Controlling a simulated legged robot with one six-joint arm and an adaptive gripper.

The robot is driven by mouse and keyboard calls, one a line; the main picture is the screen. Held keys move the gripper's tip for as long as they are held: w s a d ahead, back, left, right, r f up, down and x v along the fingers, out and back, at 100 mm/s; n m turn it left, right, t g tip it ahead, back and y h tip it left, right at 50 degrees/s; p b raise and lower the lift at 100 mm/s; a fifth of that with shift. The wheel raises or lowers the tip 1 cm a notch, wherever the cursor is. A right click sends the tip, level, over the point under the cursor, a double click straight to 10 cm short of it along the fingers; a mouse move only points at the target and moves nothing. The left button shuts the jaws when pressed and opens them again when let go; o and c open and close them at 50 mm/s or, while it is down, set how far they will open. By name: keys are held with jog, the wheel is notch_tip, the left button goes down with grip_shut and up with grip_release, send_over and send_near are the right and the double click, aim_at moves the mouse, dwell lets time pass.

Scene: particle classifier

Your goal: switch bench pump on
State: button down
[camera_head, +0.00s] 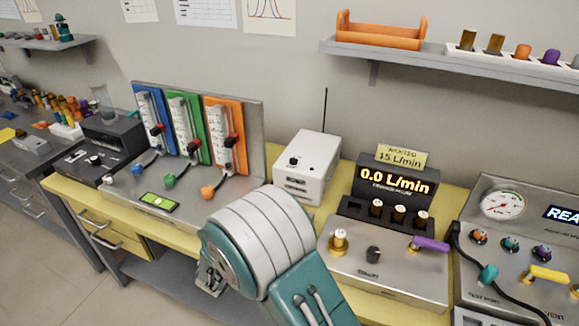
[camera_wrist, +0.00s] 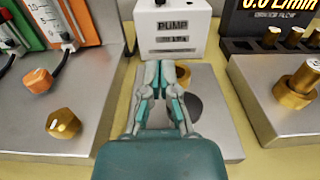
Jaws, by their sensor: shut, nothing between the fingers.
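The bench pump is a white box (camera_head: 308,160) behind my arm in the head view, with a black knob on its front and a thin antenna behind. In the wrist view the pump (camera_wrist: 172,32) is straight ahead, with its PUMP label readable and only the bottom of the black knob (camera_wrist: 160,2) showing at the top edge. My gripper (camera_wrist: 161,66) is shut and empty, its tips pointing at the lower front of the pump in the picture. Whether they touch it cannot be told.
Left is a flowmeter panel (camera_head: 256,118) with an orange knob (camera_head: 208,192). Right are a 0.0 L/min display (camera_head: 396,182) and a steel panel (camera_head: 345,265) with a brass fitting (camera_head: 339,241). Below my gripper is a steel plate (camera_wrist: 215,130) with a dark disc. A shelf (camera_head: 450,60) hangs above.

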aim_at(292, 162)
jog(key=x, duration=2.3)
jog(key=shift+w, duration=0.15)
jog(key=shift+d, duration=0.1)
jog(key=x, duration=0.2)
jog(key=shift+w, duration=0.4)
jog(key=shift+d+r, duration=0.1)
jog(key=shift+d, duration=0.05)
jog(key=v, duration=1.2)
jog(key=shift+f, duration=0.2)
